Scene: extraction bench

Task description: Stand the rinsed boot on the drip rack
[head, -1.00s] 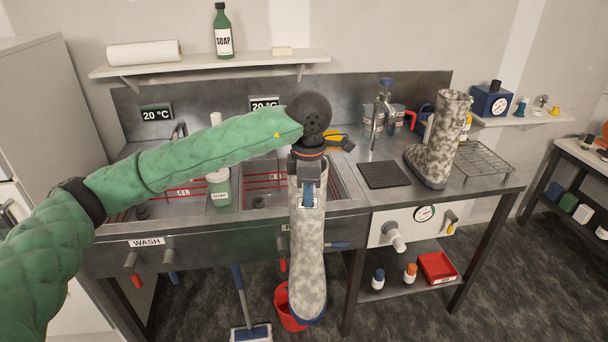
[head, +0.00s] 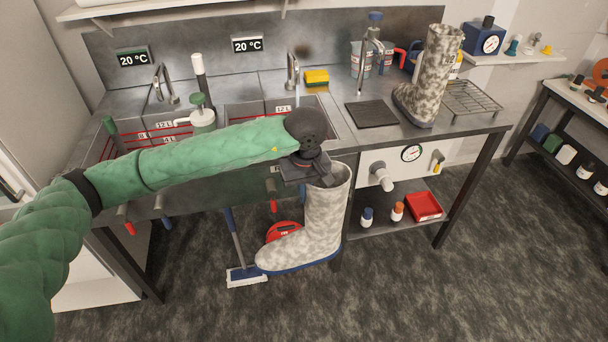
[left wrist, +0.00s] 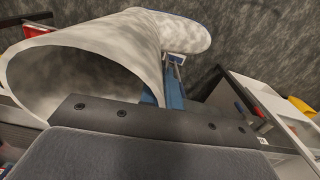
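A mottled grey-white boot (head: 322,215) with a blue sole hangs upright in front of the bench, toe to the left. My left gripper (head: 320,178) is shut on its shaft near the top rim; the fingertips are mostly hidden. In the left wrist view the boot (left wrist: 110,55) shows its open top at the left and its foot beyond. A second, similar boot (head: 430,80) stands upright on the bench at the right. The drip rack (head: 472,98), a wire grid, lies just right of that boot and looks empty. My right gripper is not in view.
A valve (head: 381,176) and gauge (head: 411,153) are on the bench front.

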